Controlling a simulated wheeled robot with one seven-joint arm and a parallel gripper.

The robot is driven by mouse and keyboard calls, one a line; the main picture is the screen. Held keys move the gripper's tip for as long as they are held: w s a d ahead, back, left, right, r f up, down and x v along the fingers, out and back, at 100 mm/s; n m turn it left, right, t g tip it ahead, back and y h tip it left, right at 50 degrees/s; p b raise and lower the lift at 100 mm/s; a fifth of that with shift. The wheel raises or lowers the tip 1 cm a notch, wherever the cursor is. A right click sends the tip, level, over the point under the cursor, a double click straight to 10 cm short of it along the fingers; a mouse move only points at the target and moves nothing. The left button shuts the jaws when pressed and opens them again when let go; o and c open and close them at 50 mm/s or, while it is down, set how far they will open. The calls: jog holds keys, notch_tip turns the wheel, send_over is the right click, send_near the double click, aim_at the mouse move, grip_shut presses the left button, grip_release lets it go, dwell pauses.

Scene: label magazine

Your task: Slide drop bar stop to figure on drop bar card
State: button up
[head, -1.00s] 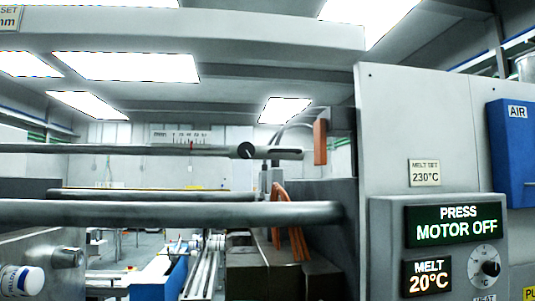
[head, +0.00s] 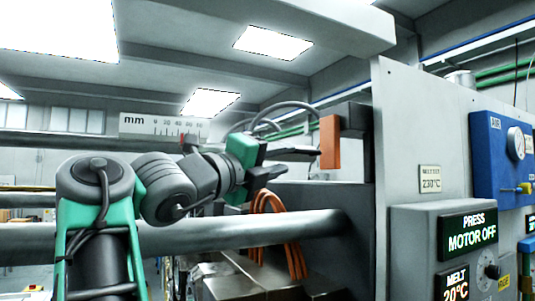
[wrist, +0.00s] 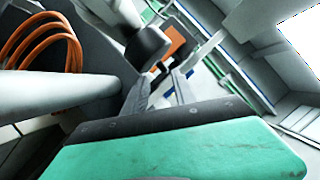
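My gripper (head: 301,161) is open, its two black fingers apart and pointing right, in front of the machine frame. In the wrist view the fingers (wrist: 158,88) are also spread, with a dark rounded cylinder (wrist: 147,46) just beyond them. This may be the drop bar stop, but I cannot tell for sure, nor whether it touches a finger. In the head view the stop is hidden behind my arm. The grey drop bar (head: 50,141) runs in from the left below a millimetre scale (head: 163,128) with a red pointer (head: 183,137). The drop bar card is not in view.
An orange block (head: 330,142) hangs close to the right of my fingertips. The press control panel (head: 440,240) stands at the right.

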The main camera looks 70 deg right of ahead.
aim_at(303, 151)
jog(key=shift+s+r+m, duration=0.25)
jog(key=shift+s+m, duration=0.05)
jog(key=shift+s, duration=0.15)
jog(key=p+x, duration=0.2)
jog(key=x, duration=0.4)
jog(key=shift+s+d+r+p, duration=0.15)
jog(key=shift+s+d+p, duration=0.1)
jog(key=shift+p, duration=0.1)
jog(key=shift+s+d, duration=0.15)
jog(key=shift+d, duration=0.35)
jog(key=shift+c, duration=0.5)
grip_shut()
